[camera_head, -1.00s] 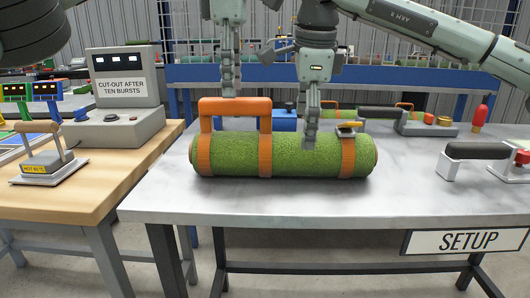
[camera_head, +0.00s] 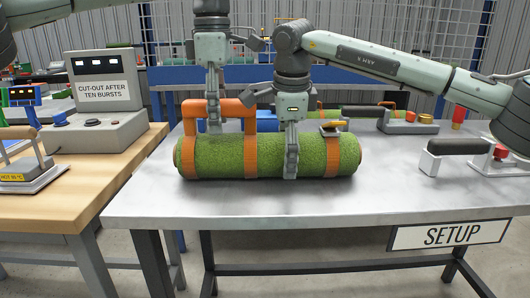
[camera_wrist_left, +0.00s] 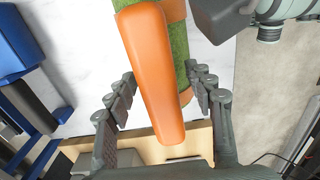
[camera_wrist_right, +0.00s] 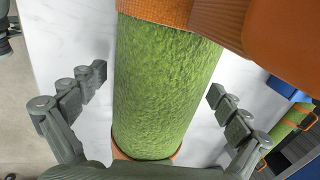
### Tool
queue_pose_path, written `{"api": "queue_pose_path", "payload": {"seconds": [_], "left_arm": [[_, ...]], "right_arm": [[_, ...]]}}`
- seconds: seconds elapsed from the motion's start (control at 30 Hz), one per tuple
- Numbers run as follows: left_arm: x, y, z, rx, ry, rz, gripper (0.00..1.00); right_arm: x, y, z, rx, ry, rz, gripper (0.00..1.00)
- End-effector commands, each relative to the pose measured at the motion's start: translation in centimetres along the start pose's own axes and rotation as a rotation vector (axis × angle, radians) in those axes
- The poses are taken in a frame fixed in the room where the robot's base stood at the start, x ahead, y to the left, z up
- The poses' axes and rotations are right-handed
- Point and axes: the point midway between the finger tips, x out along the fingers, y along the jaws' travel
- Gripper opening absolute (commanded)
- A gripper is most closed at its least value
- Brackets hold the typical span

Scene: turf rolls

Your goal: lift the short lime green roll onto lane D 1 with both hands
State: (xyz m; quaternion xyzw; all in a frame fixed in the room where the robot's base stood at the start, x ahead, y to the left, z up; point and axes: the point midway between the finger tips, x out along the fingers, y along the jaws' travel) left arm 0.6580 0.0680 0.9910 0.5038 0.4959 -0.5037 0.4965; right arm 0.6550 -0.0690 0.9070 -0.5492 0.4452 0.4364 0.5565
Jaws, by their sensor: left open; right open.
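The short lime green roll (camera_head: 220,157) lies across the grey table, bound by orange straps; it also shows in the right wrist view (camera_wrist_right: 165,85). A tall orange handle (camera_head: 250,128) stands on its left part. My left gripper (camera_head: 214,122) is open at that handle; in the left wrist view the handle (camera_wrist_left: 155,80) lies between its spread fingers. My right gripper (camera_head: 291,165) is open and pointed down at the roll, right of the middle; in the right wrist view the roll passes between its fingers, with gaps visible. No lane marked D 1 is readable.
A yellow-topped fitting (camera_head: 335,125) sits on the roll's right strap. Behind lie a blue object (camera_head: 267,121) and another green roll (camera_head: 358,112). A black-handled device (camera_head: 455,147) stands at right. The front of the grey table (camera_head: 300,203) is clear.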

Motion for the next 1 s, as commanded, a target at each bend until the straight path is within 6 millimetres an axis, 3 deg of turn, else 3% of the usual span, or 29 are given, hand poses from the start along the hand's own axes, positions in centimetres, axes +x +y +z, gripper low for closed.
{"api": "queue_pose_path", "payload": {"seconds": [0.13, 0.47, 0.87, 1.0], "left_arm": [[1.03, -0.02, -0.04, -0.001, 0.000, 0.000, 0.53], [1.27, -0.02, -0.03, -0.001, 0.000, -0.001, 0.52], [1.24, -0.02, -0.03, -0.001, 0.000, 0.000, 0.03], [1.24, -0.01, -0.03, -0.001, 0.000, 0.000, 0.00]], "right_arm": [[1.09, 0.03, -0.04, 0.000, 0.001, 0.001, 1.00], [1.28, 0.02, -0.01, -0.001, 0.000, 0.000, 0.99], [1.25, 0.02, 0.00, -0.001, 0.000, 0.000, 0.49], [1.24, 0.02, 0.00, -0.001, 0.000, 0.000, 0.32]]}}
